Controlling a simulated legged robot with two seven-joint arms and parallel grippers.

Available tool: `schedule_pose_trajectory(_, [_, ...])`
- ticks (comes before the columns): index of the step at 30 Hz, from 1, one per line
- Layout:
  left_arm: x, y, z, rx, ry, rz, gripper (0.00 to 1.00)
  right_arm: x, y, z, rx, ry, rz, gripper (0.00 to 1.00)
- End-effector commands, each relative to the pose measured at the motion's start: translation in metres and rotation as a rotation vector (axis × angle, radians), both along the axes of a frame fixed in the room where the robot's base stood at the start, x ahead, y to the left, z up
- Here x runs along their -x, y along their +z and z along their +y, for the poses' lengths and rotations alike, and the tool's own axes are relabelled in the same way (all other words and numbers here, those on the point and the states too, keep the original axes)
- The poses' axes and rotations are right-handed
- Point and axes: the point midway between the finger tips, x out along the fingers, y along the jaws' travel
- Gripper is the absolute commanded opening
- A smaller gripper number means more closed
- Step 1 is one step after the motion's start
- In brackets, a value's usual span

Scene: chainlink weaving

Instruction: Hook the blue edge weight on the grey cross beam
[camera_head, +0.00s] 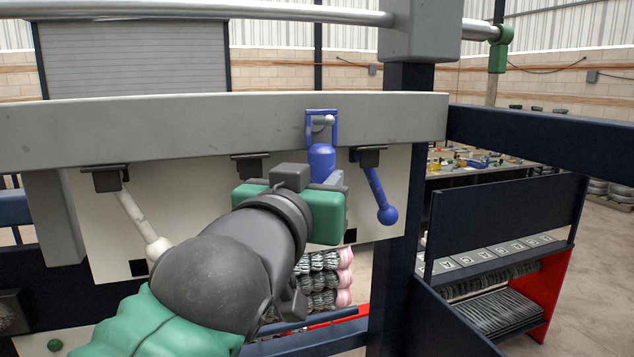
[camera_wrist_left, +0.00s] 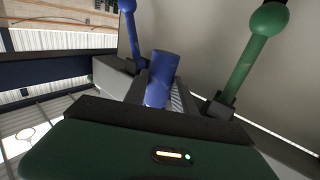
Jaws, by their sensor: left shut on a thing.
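The blue edge weight (camera_head: 321,160) is upright, with a blue frame-like loop on top. It is in front of the grey cross beam (camera_head: 200,125). A short grey peg (camera_head: 322,120) shows inside the loop; I cannot tell whether the loop rests on it. My left gripper (camera_head: 325,181) is shut on the lower part of the weight, just below the beam. In the left wrist view the weight's blue cylinder (camera_wrist_left: 160,72) is between the two fingers (camera_wrist_left: 158,98). My right gripper is not in view.
A blue ball-ended lever (camera_head: 376,188) hangs close to the right of the weight. A white lever (camera_head: 142,222) hangs at the left. A green ball-ended lever (camera_wrist_left: 252,50) shows in the left wrist view. A dark post (camera_head: 400,200) stands to the right.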

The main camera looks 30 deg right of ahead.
Motion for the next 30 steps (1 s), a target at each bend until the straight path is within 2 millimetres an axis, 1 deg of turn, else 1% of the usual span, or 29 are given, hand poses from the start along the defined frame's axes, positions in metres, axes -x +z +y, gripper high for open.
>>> schedule_pose_trajectory(12, [0.0012,0.0018,0.0003,0.003,-0.001,-0.003,0.0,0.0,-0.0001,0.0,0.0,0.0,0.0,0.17])
schedule_pose_trajectory(13, [0.001,0.0018,0.0003,0.003,-0.001,-0.003,0.35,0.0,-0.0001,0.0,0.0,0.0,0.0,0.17])
schedule_pose_trajectory(18, [0.0001,0.0009,0.0,0.002,0.0,-0.001,0.57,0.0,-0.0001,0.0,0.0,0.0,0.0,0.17])
schedule_pose_trajectory(26, [-0.0001,-0.0011,-0.0002,-0.001,0.0,0.002,0.57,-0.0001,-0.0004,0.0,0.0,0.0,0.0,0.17])
schedule_pose_trajectory(30, [0.0061,-0.0016,0.0078,0.002,0.002,0.001,0.57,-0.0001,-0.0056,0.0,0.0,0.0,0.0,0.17])
